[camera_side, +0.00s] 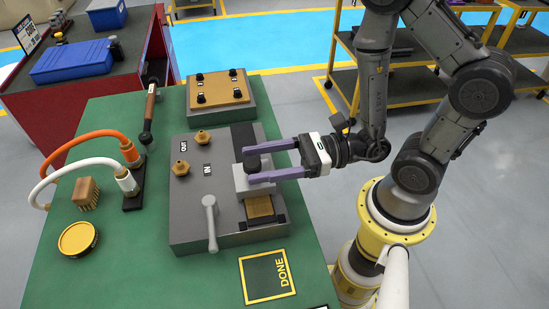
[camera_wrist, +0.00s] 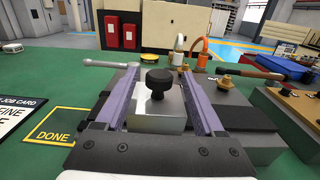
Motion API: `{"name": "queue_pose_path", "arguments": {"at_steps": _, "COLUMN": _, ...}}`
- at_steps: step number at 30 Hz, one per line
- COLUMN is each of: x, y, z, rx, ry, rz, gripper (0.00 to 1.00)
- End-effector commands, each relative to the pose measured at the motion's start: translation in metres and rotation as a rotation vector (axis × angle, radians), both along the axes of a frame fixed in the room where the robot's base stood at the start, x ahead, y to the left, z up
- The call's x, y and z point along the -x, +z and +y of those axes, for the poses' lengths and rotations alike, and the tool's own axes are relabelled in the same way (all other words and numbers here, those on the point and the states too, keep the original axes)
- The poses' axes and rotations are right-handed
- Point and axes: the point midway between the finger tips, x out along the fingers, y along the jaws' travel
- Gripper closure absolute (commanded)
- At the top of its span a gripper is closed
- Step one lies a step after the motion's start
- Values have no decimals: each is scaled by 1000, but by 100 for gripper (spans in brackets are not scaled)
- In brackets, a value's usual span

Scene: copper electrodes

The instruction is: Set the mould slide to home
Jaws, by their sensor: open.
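The mould slide is a silver block (camera_side: 254,181) with a black knob (camera_side: 252,163) on top. It sits on a dark track in the grey mould fixture (camera_side: 190,215), with a copper-coloured plate (camera_side: 259,207) showing in front of it. My gripper (camera_side: 247,168) is open, with its purple fingers on either side of the knob. In the wrist view the slide block (camera_wrist: 158,118) and its knob (camera_wrist: 159,83) stand between my two fingers (camera_wrist: 160,90).
A grey lever (camera_side: 211,218) stands at the fixture's front left, and brass fittings (camera_side: 180,168) sit on its left. A second block (camera_side: 218,92) is behind. The DONE square (camera_side: 267,277) is empty.

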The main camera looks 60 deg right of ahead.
Motion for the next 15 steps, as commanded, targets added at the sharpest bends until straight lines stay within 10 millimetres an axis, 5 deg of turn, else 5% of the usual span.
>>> {"name": "queue_pose_path", "arguments": {"at_steps": 15, "x": 19, "y": 0, "z": -19, "rx": -1, "ry": -1, "rz": -1, "gripper": 30}}
